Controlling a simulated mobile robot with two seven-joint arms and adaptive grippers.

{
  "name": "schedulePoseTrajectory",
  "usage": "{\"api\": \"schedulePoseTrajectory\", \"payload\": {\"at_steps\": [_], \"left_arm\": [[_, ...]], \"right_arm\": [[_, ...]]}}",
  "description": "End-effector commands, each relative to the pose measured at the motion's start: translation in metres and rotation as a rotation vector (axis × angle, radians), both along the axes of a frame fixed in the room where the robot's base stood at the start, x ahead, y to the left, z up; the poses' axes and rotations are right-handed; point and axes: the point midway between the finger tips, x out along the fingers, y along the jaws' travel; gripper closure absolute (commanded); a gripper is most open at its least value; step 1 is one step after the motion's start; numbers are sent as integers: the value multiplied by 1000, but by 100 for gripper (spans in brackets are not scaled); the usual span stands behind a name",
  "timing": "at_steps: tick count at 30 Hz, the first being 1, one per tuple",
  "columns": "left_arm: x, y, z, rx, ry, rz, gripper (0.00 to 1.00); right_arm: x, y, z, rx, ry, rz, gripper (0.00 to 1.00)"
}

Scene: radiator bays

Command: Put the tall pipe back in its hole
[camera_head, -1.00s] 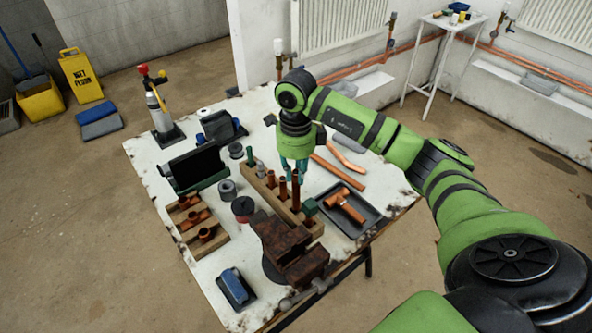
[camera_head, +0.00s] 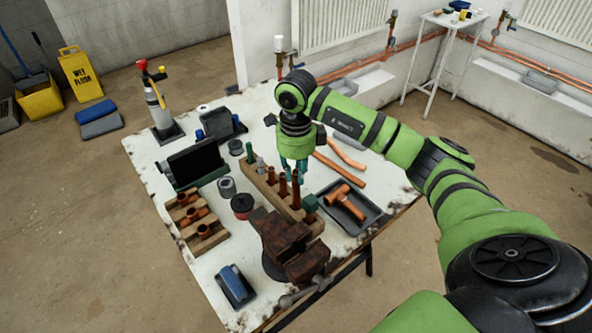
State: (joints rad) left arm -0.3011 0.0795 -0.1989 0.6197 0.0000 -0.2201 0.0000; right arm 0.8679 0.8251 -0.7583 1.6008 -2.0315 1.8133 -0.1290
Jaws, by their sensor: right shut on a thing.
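The tall copper pipe (camera_head: 296,192) stands upright at the wooden block with holes (camera_head: 262,184), in the middle of the table. My right gripper (camera_head: 293,168) points down from above and is shut on the upper part of the tall pipe. The pipe's lower end is over or in the block; I cannot tell how deep it sits. A shorter copper pipe (camera_head: 283,186) and a green-topped piece (camera_head: 250,153) stand in the same block. My left gripper is not in view.
A rusty vise (camera_head: 285,240) stands close in front of the block. A dark tray (camera_head: 364,222) with copper fittings is to the right. A wooden rack with copper fittings (camera_head: 207,232) is to the left. Loose copper pipes (camera_head: 338,171) lie behind the tray.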

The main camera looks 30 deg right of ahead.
Motion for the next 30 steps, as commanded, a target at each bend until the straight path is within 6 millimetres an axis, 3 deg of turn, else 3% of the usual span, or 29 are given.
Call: {"api": "schedulePoseTrajectory", "payload": {"at_steps": [10, 30], "left_arm": [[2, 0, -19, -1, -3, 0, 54], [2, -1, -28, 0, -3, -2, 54]], "right_arm": [[0, 0, -23, -1, 1, 0, 100], [0, 0, -33, 0, -1, -1, 100]]}}
